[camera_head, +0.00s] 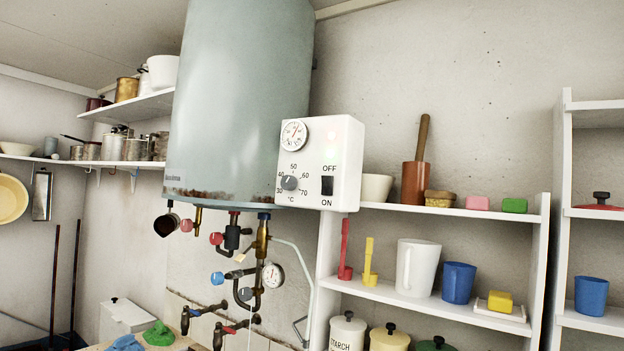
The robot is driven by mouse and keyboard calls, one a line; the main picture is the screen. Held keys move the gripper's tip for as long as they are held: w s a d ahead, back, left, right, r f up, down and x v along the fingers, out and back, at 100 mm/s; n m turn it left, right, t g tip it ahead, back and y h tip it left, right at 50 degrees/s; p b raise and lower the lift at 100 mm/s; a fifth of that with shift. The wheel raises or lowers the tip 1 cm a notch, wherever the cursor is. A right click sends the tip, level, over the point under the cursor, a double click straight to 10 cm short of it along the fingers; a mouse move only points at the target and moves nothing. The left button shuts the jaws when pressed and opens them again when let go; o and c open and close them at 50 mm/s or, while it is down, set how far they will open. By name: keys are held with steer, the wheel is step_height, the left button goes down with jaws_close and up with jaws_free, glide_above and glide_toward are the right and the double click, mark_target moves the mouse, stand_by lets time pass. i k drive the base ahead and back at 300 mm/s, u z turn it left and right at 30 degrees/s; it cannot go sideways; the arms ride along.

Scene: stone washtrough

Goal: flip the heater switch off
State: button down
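The heater (242,90) is a large grey-green cylinder with a rusty lower rim, mounted on the wall left of centre. A white control box (345,165) sits at its lower right. The black heater switch (327,186) is on the box's front, with OFF printed above it and ON below. I cannot tell which way the switch is tipped. Left of it is a grey temperature knob (290,183) with a numbered scale, and above that a round gauge (294,135). A faint reddish glow shows at the box's upper right. My gripper is not in view.
Pipes and valves (262,235) hang under the heater. A white shelf unit (440,302) with a mortar, cups and a white jug (417,267) stands at the right, close to the box. Pots crowd the left shelves (140,105). The space before the box looks clear.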

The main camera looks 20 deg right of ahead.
mark_target(326, 181)
steer(key=z, duration=0.15)
steer(key=i, duration=0.9)
steer(key=u, duration=0.05)
